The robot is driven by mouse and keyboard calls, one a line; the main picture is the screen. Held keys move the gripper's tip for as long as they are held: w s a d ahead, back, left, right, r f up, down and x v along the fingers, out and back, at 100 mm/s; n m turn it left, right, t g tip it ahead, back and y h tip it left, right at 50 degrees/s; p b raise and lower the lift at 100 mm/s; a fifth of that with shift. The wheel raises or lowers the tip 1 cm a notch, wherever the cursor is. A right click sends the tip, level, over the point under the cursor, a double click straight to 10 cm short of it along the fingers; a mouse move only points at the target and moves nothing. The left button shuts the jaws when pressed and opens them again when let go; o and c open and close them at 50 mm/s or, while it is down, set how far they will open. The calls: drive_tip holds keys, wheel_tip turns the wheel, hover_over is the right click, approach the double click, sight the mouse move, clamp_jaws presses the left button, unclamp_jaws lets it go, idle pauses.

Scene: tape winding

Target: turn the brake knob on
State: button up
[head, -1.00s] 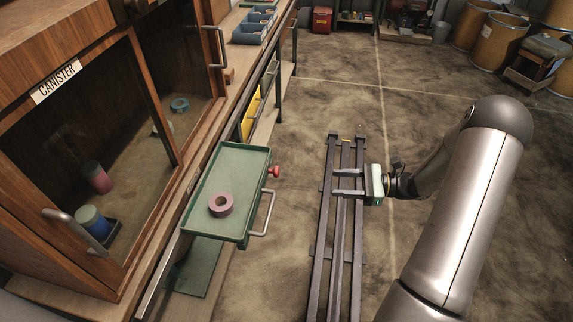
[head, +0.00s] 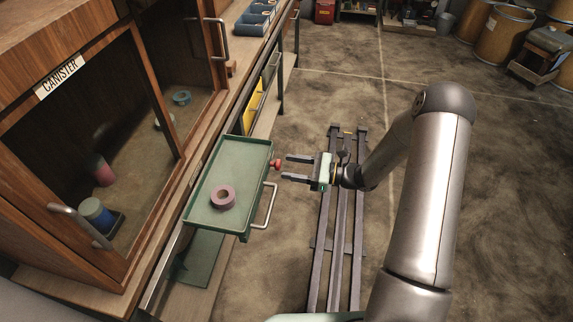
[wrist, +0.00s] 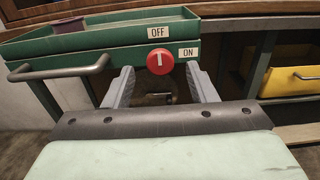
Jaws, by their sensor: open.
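The red brake knob (head: 276,164) sits on the side of the green tray (head: 228,160), near its handle. In the wrist view the knob (wrist: 160,61) is a round red disc with a white upright mark, on the tray's front. The OFF label (wrist: 159,31) is just above the knob and the ON label (wrist: 188,53) is to its right. My gripper (head: 285,168) is open and empty, its fingers pointing at the knob. In the wrist view the two fingers (wrist: 162,85) lie left and right below the knob, and no contact shows.
A purple tape roll (head: 222,197) lies in the tray. A metal handle (head: 265,206) sticks out in front of the tray. Yellow bins (wrist: 292,81) are to the right in the wrist view. The wooden CANISTER cabinet (head: 62,80) stands left.

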sight(275, 165)
drive_tip(key=shift+x, duration=1.1)
drive_tip(key=c, duration=1)
drive_tip(key=shift+o, duration=0.2)
